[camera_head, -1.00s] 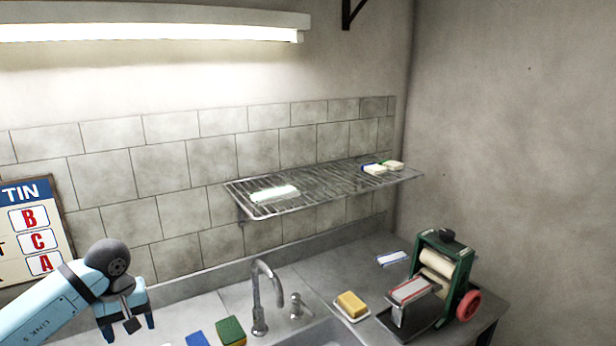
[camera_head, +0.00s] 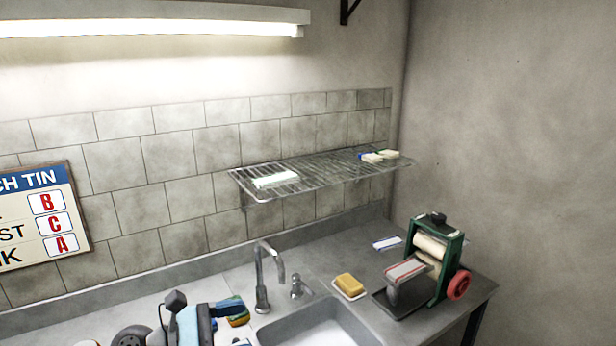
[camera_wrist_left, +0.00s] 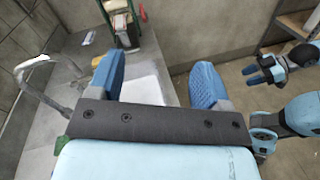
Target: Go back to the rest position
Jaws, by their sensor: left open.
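My left gripper (camera_head: 236,325) is low in the head view, at the left side of the sink, and partly covers the sponges there. In the left wrist view its two blue fingers (camera_wrist_left: 154,88) are wide apart with nothing between them. The pale floor of the sink shows beyond the gap. My right gripper (camera_wrist_left: 262,72) shows at the right of the left wrist view, clear of the counter's edge. It is too small to tell how far its fingers are apart. It is out of the head view.
The faucet (camera_head: 262,280) rises close beside my left gripper. The sink (camera_head: 318,325), a yellow sponge on a dish (camera_head: 348,285) and a green roller machine (camera_head: 432,262) lie to the right. A wire rack (camera_head: 320,172) hangs on the wall above.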

